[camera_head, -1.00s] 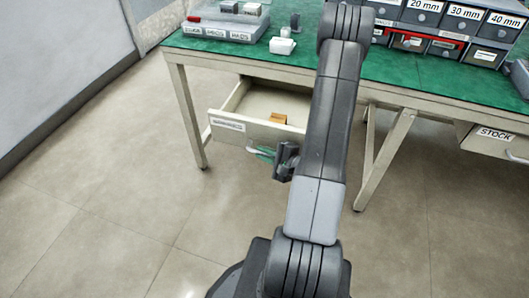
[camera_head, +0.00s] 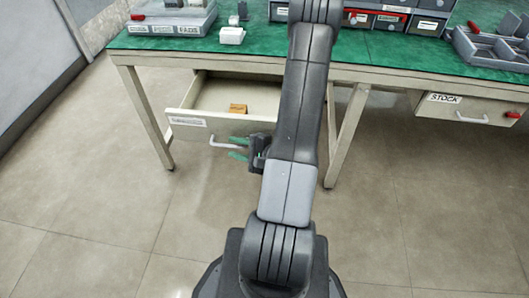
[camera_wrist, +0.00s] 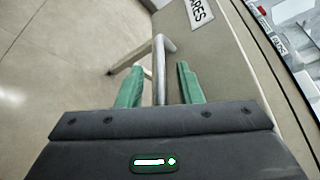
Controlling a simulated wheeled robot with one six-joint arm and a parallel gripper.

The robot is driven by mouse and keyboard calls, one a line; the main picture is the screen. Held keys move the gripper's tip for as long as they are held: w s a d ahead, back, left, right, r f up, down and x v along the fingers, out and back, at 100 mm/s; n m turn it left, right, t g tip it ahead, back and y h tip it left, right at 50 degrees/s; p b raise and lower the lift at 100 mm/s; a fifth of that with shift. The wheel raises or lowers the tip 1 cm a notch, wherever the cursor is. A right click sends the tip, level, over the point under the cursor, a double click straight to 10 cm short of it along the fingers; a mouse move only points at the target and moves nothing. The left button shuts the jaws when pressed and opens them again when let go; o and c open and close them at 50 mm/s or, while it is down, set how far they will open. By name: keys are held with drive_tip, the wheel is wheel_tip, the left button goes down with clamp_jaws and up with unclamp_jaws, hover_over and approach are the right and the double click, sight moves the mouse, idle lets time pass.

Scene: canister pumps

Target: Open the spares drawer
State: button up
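The spares drawer (camera_head: 190,131) is pulled out from under the left part of the green-topped bench, and its inside shows from above. Its label (camera_wrist: 200,12) reads "...ARES" in the wrist view. The pale bar handle (camera_head: 222,145) sticks out from the drawer front; it also shows in the wrist view (camera_wrist: 159,48). My gripper (camera_head: 237,148) is in front of the drawer with its green fingers spread apart. In the wrist view my gripper (camera_wrist: 159,74) has the handle bar between its fingers, with gaps on both sides. My arm hides the drawer's right end.
An orange-brown block (camera_head: 238,108) lies in the drawer. A closed drawer marked STOCK (camera_head: 460,106) is at the right. A bench leg (camera_head: 347,137) stands right of my arm. The bench (camera_head: 258,62) holds bins and trays. Open floor lies in front.

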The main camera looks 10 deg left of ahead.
drive_tip(key=p+v, duration=0.2)
drive_tip(key=v, duration=0.8)
drive_tip(key=shift+d, duration=0.25)
drive_tip(key=shift+s+a+r, duration=0.1)
idle(0.5)
drive_tip(key=shift+b+x, duration=1.2)
drive_tip(key=shift+x, duration=4.65)
